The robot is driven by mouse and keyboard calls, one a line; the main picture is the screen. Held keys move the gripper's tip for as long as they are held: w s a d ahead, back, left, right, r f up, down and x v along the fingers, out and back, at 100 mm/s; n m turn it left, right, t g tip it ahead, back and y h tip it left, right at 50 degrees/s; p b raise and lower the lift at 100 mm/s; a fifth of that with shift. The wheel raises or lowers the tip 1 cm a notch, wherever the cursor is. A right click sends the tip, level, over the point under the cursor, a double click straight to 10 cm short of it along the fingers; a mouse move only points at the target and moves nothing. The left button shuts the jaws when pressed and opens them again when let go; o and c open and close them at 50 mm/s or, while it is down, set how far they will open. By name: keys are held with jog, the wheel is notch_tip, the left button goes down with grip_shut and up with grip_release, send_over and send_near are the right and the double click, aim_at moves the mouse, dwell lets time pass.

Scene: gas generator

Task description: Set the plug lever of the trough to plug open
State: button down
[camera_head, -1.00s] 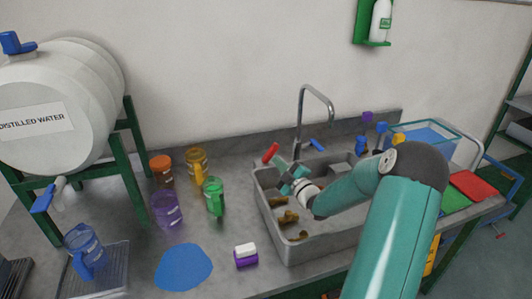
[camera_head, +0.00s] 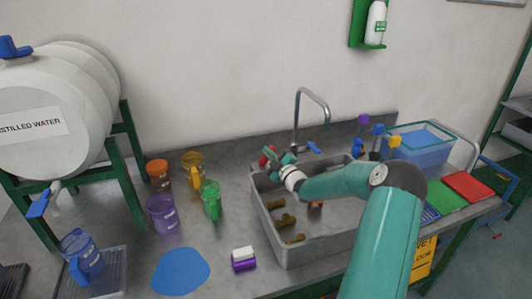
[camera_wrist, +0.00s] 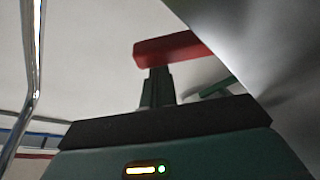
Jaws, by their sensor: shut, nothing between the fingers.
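The grey trough (camera_head: 283,249) is set in the bench, with a tap (camera_head: 298,120) behind it. A red lever (camera_head: 266,156), which looks like the plug lever, is at the trough's back left corner. In the wrist view the red lever (camera_wrist: 180,48) is a bar lying across, just beyond my fingers. My gripper (camera_head: 279,157) is beside the lever and partly covers it. In the wrist view my gripper (camera_wrist: 157,88) is shut and empty, its tips close under the bar. I cannot tell whether they touch it. The lever's base is hidden.
A blue tap handle (camera_head: 314,147) is right of the tap. Several brown pieces (camera_head: 284,222) lie in the trough. Green (camera_head: 210,200), orange (camera_head: 194,170) and purple (camera_head: 163,213) vessels stand to the left. A blue-filled tank (camera_head: 424,150) is at the right.

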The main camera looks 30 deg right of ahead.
jog(key=shift+s+d, duration=0.1)
jog(key=shift+d, duration=0.05)
jog(key=shift+s+d+f+m+t+h, duration=0.15)
jog(key=shift+d+m+h, duration=0.1)
jog(key=shift+m, duration=0.4)
jog(key=shift+d+f+m+t+h, duration=0.15)
jog(key=shift+d+m, duration=0.1)
jog(key=shift+m, duration=0.35)
jog(key=shift+s+d+f+m+t+h, duration=0.15)
jog(key=shift+d+m+h, duration=0.1)
jog(key=shift+m, duration=0.4)
jog(key=shift+w, duration=0.1)
jog(key=shift+r, duration=0.1)
